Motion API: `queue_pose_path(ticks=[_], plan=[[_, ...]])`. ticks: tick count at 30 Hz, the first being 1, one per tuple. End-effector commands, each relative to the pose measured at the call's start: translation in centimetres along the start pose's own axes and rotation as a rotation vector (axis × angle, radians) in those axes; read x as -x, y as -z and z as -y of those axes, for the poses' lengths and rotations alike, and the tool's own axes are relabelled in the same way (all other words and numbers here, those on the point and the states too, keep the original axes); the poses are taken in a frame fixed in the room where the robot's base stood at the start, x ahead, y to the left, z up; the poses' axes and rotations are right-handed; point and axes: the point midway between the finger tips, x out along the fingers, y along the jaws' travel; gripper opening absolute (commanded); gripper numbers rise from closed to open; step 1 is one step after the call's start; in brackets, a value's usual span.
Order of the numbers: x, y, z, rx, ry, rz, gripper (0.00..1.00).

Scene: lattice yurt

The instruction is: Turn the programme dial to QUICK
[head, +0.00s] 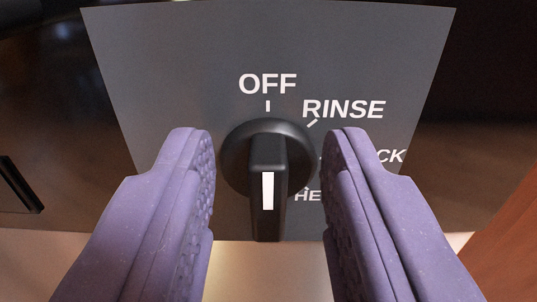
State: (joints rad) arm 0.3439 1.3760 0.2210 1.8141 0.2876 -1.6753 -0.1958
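The programme dial (237,160) is a round black knob with a raised grip bar, in the middle of the head view. A white line (268,190) runs along the bar. The bar stands upright in the picture, in line with the OFF label (267,84) and its tick above. RINSE (343,109) is at upper right. A label ending in "CK" (391,156) is at right, its start hidden by my right finger. A label starting "HE" (307,196) is below it, also partly hidden. My gripper (270,142) is open, with one purple finger on each side of the dial, gaps showing.
The dial sits on a grey panel (165,60) with a dark surround. A pale surface (260,270) lies below the panel. A reddish-brown wooden surface (508,245) is at lower right. A dark object (18,187) shows at the left edge.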

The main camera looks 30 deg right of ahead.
Motion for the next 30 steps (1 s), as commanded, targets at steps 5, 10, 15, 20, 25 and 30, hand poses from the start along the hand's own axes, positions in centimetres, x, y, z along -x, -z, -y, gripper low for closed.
queue_pose_path(ticks=[5,10,15,20,25,30], plan=[[0.00,-0.02,0.01,0.000,0.000,0.000,0.39],[-0.02,0.00,0.01,0.000,0.000,0.000,0.02],[-0.02,0.01,0.01,-0.001,0.000,0.000,0.00],[-0.04,0.00,-0.01,-0.020,0.000,-0.001,0.00],[-0.07,-0.02,-0.11,-0.083,0.000,-0.001,0.00],[-0.07,-0.10,-0.29,-0.199,-0.001,-0.001,0.00]])
